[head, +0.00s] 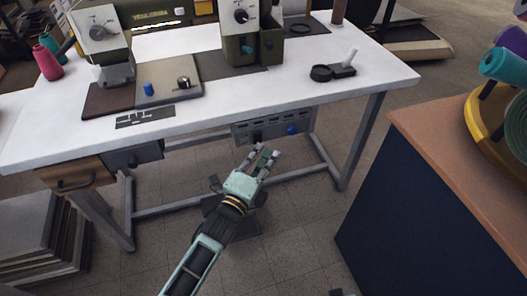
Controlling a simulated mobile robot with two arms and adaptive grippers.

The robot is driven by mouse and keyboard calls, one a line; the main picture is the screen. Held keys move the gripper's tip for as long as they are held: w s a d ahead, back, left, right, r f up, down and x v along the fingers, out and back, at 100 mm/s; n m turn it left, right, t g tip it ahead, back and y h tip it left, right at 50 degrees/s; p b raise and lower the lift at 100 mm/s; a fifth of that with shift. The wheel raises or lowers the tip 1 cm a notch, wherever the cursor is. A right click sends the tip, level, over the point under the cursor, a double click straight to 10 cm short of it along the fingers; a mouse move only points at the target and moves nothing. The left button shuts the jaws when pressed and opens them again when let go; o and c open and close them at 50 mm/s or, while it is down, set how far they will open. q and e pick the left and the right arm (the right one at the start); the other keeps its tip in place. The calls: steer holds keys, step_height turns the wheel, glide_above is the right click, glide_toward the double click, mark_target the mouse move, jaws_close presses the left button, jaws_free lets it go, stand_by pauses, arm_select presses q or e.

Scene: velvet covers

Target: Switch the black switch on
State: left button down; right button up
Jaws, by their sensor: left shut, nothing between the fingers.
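A grey control panel (272,126) hangs under the front edge of the white table. A small black switch (257,138) sits low on its left half; it is too small to tell its position. A blue knob (291,130) is at the panel's right end. My left gripper (264,151) is in front of and just below the panel, close to the black switch in the picture. Its fingers are shut and hold nothing. I cannot tell whether the fingertips touch the panel. My right gripper is not in view.
A wooden drawer (75,177) hangs at left. A dark cabinet with an orange-brown top (430,125) stands at right. The tiled floor (285,240) shows free room between.

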arm_select(q)
steer(key=shift+w+a, duration=0.25)
steer(key=shift+w, duration=0.55)
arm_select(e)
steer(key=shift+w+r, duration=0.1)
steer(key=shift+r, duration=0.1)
arm_select(q)
steer(key=shift+r, duration=0.1)
steer(key=r+v, duration=0.1)
steer(key=v, duration=1)
steer(key=shift+s+a+f, duration=0.15)
steer(key=shift+a+f, duration=0.1)
steer(key=shift+a, duration=0.15)
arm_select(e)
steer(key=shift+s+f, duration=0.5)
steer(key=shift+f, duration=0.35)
